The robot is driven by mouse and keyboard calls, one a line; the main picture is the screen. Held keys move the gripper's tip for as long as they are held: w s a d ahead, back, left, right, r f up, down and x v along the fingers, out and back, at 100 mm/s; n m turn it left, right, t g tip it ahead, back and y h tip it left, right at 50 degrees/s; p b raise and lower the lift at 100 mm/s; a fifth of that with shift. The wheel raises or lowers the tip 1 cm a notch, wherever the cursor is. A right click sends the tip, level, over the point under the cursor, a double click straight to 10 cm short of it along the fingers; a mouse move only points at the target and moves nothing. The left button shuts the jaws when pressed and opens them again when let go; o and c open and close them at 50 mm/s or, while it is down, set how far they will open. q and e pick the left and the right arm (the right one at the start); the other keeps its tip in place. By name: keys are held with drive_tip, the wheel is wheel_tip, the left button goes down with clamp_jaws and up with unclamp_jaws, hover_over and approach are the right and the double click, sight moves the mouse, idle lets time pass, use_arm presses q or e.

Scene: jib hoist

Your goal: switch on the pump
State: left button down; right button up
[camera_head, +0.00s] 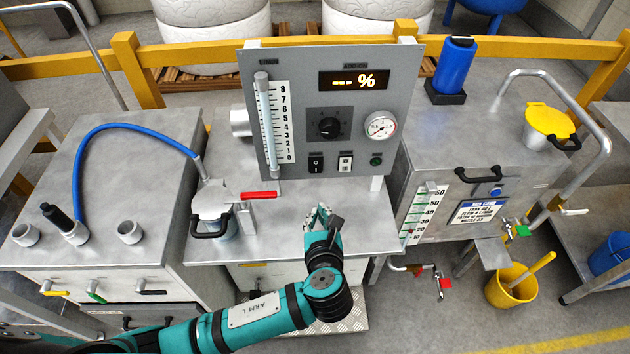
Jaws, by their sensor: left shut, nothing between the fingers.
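The grey control panel (290,60) stands upright at the back of the middle metal bench. The display (353,80) shows "--- %". My left gripper (322,210) is shut and empty over the bench, in front of and below the switches in the picture, apart from them. My right gripper is out of view.
A lidded vessel with a black handle (209,227) and a red-handled valve (259,195) stand left of my gripper. A dial knob (328,127) and a round gauge (380,126) sit above the switches. A tank (480,150) stands right. The bench front is mostly clear.

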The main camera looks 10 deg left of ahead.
sight(316, 166)
use_arm(q)
drive_tip(key=x, duration=0.4)
drive_tip(key=p+x, duration=0.1)
drive_tip(key=x, duration=0.4)
drive_tip(key=r+p+x, duration=0.1)
drive_tip(key=x, duration=0.3)
drive_tip(key=shift+w+a+f, duration=0.1)
drive_tip(key=shift+w, duration=0.5)
drive_tip(key=shift+w+f+b, duration=0.2)
drive_tip(key=shift+f+b, duration=0.15)
drive_tip(key=shift+b, duration=0.2)
drive_tip(key=shift+w+a+r+t, duration=0.1)
drive_tip(key=shift+r+t, duration=0.2)
